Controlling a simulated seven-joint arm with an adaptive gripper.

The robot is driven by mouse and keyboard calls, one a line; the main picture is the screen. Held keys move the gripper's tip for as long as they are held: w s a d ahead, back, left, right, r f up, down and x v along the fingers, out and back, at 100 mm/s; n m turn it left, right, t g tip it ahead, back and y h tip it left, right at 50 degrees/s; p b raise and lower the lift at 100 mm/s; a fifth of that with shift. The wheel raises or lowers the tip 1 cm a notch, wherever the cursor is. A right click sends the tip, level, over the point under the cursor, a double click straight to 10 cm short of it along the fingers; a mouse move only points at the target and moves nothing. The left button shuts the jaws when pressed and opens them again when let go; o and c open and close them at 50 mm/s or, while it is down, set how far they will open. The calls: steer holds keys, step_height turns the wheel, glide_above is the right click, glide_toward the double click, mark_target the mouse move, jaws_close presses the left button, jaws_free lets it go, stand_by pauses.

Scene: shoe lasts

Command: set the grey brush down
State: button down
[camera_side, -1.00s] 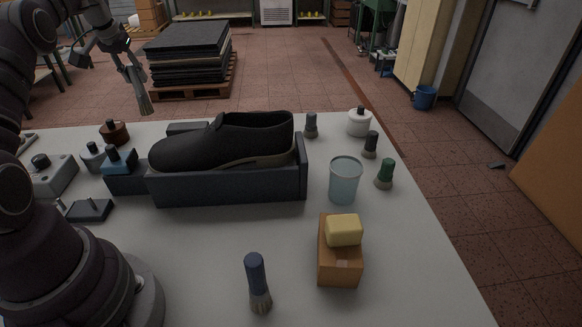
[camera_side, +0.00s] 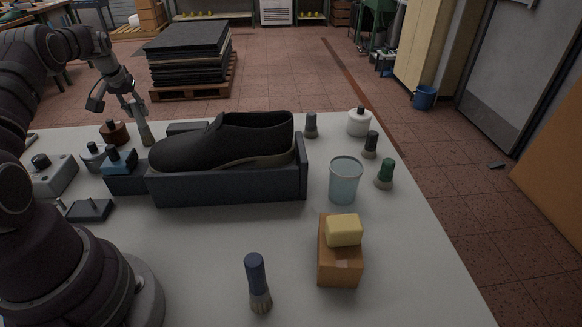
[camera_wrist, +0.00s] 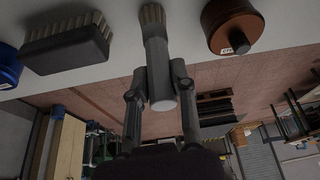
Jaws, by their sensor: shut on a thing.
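My gripper (camera_side: 133,103) is shut on the grey brush (camera_side: 146,134) at the back left of the table. The brush hangs nearly upright with its bristles down, between the brown pot (camera_side: 112,133) and the black shoe (camera_side: 222,142). In the wrist view, the fingers of my gripper (camera_wrist: 160,72) close around the handle of the grey brush (camera_wrist: 156,45), and its pale bristles show at the top edge over the white tabletop. I cannot tell whether the bristles touch the table.
A dark block brush (camera_wrist: 66,43) lies to one side of the held brush, the brown pot (camera_wrist: 229,22) to the other. The shoe sits in a dark tray (camera_side: 230,190). A glass (camera_side: 345,182) and a blue-handled brush (camera_side: 256,280) stand nearer the front.

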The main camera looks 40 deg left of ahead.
steer(key=c, duration=0.9)
jaws_free()
steer(key=shift+f, duration=0.1)
steer(key=shift+c, duration=0.2)
steer(key=shift+d+r, duration=0.1)
steer(key=shift+r, duration=0.4)
steer(key=v, duration=1.1)
steer(key=w+d+r+m+t, duration=0.1)
steer(key=w+d+r+m, duration=0.15)
steer(key=d, duration=0.35)
steer(key=w+d+r+m, duration=0.1)
steer(key=d+r, duration=0.2)
steer(key=d, duration=0.4)
steer(key=s+d+f+m+h, duration=0.1)
steer(key=s+d+m, duration=0.2)
steer(key=d, duration=0.6)
steer(key=s+d+f+m+t+h, duration=0.1)
steer(key=s+d+f+m+h, duration=0.1)
steer(key=s+d, duration=0.5)
steer(key=d+m, duration=0.1)
steer(key=d, duration=0.1)
steer(key=shift+s+d+t+h, duration=0.2)
steer(key=shift+d+t+h, duration=0.1)
steer(key=shift+d, duration=0.05)
